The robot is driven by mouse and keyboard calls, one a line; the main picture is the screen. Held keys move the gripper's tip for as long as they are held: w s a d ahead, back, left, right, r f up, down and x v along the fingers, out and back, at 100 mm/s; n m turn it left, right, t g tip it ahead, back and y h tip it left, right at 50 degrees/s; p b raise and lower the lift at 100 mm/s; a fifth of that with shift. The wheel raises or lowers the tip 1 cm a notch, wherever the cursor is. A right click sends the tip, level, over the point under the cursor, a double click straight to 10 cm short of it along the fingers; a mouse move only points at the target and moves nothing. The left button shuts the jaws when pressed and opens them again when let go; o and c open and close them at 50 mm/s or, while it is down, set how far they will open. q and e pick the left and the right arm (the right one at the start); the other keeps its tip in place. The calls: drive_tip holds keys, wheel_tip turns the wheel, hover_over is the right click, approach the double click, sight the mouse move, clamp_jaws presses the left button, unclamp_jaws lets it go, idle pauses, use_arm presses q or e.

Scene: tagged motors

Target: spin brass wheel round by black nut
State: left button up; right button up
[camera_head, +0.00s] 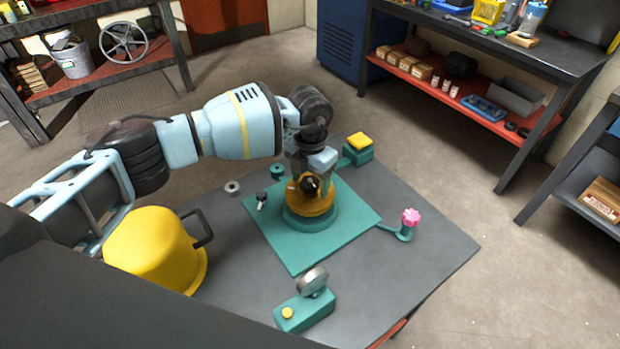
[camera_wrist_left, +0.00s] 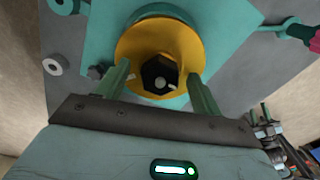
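The brass wheel (camera_head: 325,206) sits on a round teal base in the middle of a teal plate (camera_head: 272,238) on the grey table; it also shows in the left wrist view (camera_wrist_left: 135,48). My left gripper (camera_wrist_left: 162,75) is over the wheel from above. Its two green fingers are apart, one on each side of the nut, with gaps between. I cannot tell whether the fingertips touch the wheel. My right gripper is in no view.
A yellow vessel with a dark handle (camera_head: 150,245) stands at left under my arm. A pink knob (camera_head: 411,217) is at right. A teal box with a yellow top (camera_head: 358,150) is behind, and another with a grey disc (camera_head: 305,312) in front. A grey ring (camera_head: 232,188) lies left.

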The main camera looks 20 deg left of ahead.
use_arm(q)
drive_tip(key=shift+o, duration=0.3)
drive_tip(key=shift+r+n, duration=0.15)
drive_tip(key=shift+n, duration=0.25)
drive_tip(key=n+p, duration=0.2)
drive_tip(key=n, duration=0.1)
drive_tip(key=shift+r+n, duration=0.15)
drive_tip(key=shift+n, duration=0.15)
drive_tip(key=n, duration=0.3)
drive_tip(key=shift+f, duration=0.35)
drive_tip(key=n, duration=0.4)
drive_tip(key=shift+n, duration=0.3)
drive_tip(key=n, duration=0.3)
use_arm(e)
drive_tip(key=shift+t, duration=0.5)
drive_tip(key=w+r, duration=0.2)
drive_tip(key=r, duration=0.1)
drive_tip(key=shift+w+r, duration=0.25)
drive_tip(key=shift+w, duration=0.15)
